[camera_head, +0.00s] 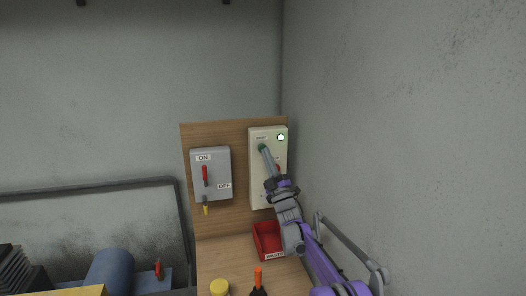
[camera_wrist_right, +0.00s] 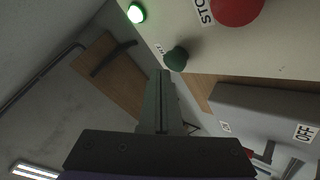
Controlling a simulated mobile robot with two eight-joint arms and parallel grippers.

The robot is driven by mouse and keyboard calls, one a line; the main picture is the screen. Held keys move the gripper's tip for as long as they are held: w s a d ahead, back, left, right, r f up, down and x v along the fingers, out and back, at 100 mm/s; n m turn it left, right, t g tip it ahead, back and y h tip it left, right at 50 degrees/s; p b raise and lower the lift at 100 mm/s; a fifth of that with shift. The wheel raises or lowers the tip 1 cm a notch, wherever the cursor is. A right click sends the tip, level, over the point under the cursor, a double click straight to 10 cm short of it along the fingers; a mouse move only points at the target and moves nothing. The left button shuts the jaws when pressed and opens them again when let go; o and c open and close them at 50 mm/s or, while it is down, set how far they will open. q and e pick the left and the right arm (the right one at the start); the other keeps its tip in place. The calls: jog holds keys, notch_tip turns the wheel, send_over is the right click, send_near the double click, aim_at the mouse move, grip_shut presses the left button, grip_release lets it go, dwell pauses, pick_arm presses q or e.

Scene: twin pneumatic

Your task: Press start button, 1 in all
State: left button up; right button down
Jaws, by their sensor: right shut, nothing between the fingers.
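The pale control box (camera_head: 254,187) is mounted on the wooden backboard. Its green start button (camera_head: 262,147) is near the upper left of the box, and the button also shows in the right wrist view (camera_wrist_right: 176,58). My right gripper (camera_head: 265,152) is shut and empty, with its tips at or very near the green button. In the wrist view the fingertips (camera_wrist_right: 160,74) are just beside the button; I cannot tell whether they touch. A round lamp (camera_head: 281,137) on the box glows green. The red stop button (camera_wrist_right: 237,8) is partly hidden by my arm in the head view. My left gripper is out of view.
A grey switch box (camera_head: 211,185) with a red lever and ON/OFF labels is left of the control box. A red bin (camera_head: 262,229) sits below. A wall stands close on the right. A yellow-capped item (camera_head: 219,287) and an orange-tipped tool (camera_head: 258,279) are in front.

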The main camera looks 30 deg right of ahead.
jog(key=shift+s, duration=0.2)
jog(key=s, duration=0.2)
jog(key=s+a+b, duration=0.1)
jog(key=s, duration=0.2)
jog(key=shift+a, duration=0.1)
dwell(0.4)
jog(key=shift+w, duration=0.1)
dwell(0.5)
